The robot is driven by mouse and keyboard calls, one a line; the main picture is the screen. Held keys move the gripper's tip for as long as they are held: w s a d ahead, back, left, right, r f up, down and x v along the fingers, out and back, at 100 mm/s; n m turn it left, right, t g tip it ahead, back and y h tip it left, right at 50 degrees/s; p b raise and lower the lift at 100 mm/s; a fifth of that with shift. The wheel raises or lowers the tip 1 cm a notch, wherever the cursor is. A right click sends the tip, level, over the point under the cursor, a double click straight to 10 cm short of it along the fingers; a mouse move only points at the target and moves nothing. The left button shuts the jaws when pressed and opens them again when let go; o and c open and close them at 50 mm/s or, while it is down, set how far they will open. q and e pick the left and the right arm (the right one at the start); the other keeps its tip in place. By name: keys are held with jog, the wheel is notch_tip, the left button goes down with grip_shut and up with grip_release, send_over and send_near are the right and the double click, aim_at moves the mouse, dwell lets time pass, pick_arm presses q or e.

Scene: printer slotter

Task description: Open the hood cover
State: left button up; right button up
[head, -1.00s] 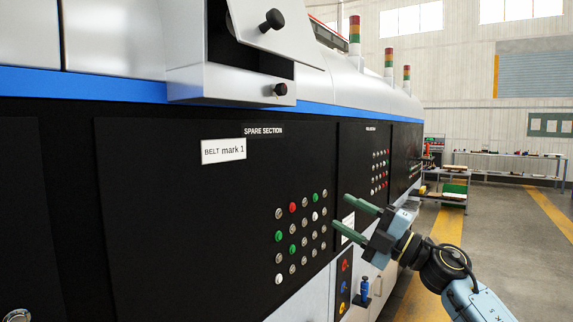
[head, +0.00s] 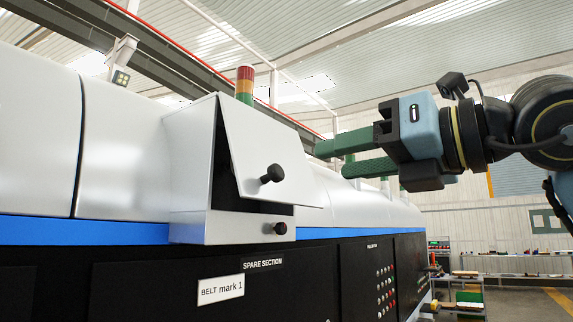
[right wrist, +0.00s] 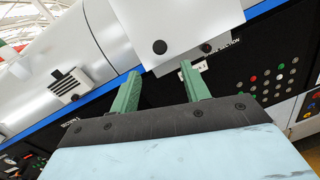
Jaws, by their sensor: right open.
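The hood cover (head: 256,135) is a white panel on a box on the machine's upper side. It is tilted, with a dark gap below and beside it. A black knob (head: 272,174) sticks out from its lower part. A second black knob (head: 280,229) is on the box below the gap. My right gripper (head: 330,159) has green fingers, is open and empty, and is right of the cover, apart from it in the head view. In the right wrist view the cover (right wrist: 185,22) and a knob (right wrist: 160,47) show just beyond the open fingers. My left gripper is not in view.
The long white machine (head: 120,145) has a blue stripe and a black lower panel with a "BELT mark 1" label (head: 221,289) and several buttons. A signal tower (head: 245,84) stands behind the box. Floor and tables are at the far right.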

aim_at(280, 172)
jog(key=p+x, duration=0.3)
jog(key=x, duration=0.7)
grip_shut()
